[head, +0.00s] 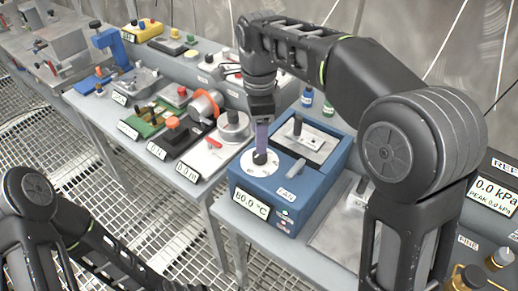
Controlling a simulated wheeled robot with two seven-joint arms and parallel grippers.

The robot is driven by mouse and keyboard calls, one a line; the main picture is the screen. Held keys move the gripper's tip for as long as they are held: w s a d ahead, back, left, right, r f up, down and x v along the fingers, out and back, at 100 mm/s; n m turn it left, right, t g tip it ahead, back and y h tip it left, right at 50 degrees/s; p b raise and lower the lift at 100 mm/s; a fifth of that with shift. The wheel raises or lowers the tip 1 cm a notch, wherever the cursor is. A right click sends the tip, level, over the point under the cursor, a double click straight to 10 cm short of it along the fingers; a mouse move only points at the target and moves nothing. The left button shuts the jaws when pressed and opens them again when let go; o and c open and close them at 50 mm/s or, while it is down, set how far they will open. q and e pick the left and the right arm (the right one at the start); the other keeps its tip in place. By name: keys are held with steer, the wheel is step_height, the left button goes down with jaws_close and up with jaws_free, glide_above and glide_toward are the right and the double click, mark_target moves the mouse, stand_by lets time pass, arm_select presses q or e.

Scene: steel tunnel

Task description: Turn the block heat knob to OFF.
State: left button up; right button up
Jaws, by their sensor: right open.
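The block heater is a blue box (310,190) on the bench right of centre, with a display (250,204) reading 80.0 °C. Its black heat knob (260,158) sits on a round white dial (247,166) on the top face. My right gripper (262,148) points down directly over the knob, its fingertips close to or around it. It is open; I cannot tell whether the fingers touch the knob. The fingers hide part of the knob and dial, so its pointer setting is not readable. My left gripper is out of view; only my left arm shows at lower left.
A black lever or knob stands on the heater's metal plate (305,145), close to the right of the gripper. Small bottles (308,97) stand behind the heater. Benches with instruments (210,105) extend left. A pressure readout (490,193) is at far right.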

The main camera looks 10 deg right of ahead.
mark_target(260, 157)
step_height(260, 157, down, 6)
steer(key=shift+r, duration=0.1)
steer(key=shift+c, duration=0.4)
jaws_close()
stand_by(0.3)
